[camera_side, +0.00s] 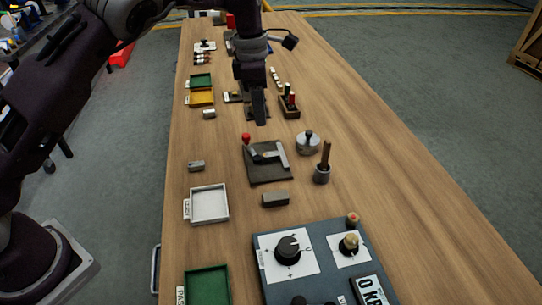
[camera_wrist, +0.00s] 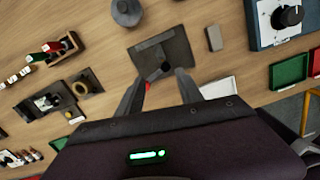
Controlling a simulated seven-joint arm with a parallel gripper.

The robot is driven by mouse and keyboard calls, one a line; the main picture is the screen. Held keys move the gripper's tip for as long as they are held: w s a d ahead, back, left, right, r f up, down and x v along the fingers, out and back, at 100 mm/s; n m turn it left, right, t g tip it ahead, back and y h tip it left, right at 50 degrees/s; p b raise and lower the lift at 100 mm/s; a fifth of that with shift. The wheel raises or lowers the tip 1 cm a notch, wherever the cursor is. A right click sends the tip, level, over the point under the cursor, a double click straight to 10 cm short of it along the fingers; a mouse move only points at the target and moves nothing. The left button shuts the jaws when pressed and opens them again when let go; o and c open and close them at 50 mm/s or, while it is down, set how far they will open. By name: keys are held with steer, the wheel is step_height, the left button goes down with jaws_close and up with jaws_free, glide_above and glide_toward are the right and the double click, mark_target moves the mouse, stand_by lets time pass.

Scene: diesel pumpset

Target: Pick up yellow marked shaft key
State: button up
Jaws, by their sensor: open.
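My gripper (camera_side: 260,115) hangs above the table, behind the dark plate with a red-knobbed lever (camera_side: 267,160). In the wrist view my gripper (camera_wrist: 160,82) has its two fingers apart with nothing held between them, and the dark plate (camera_wrist: 172,45) lies beyond the tips. I cannot clearly make out a yellow mark on any key. Small grey blocks that could be keys lie on the table: one left of the gripper (camera_side: 209,114), one left of the plate (camera_side: 196,165), and a larger one in front of the plate (camera_side: 275,198).
A white tray (camera_side: 209,189), a yellow tray (camera_side: 202,90) and green trays (camera_side: 201,73) line the left. A control panel (camera_side: 262,272) stands in front. A knobbed round weight (camera_side: 307,144), a cup with a brown stick (camera_side: 322,174) and a wooden rack (camera_side: 289,111) stand right. The table's right side is bare.

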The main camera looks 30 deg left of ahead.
steer(key=n, duration=0.2)
glide_above(271, 154)
steer(key=shift+y, duration=0.4)
steer(key=f, duration=0.6)
steer(key=shift+w+f, duration=0.3)
steer(key=f, duration=0.6)
steer(key=shift+s+f, duration=0.2)
steer(key=shift+s, duration=0.05)
jaws_close()
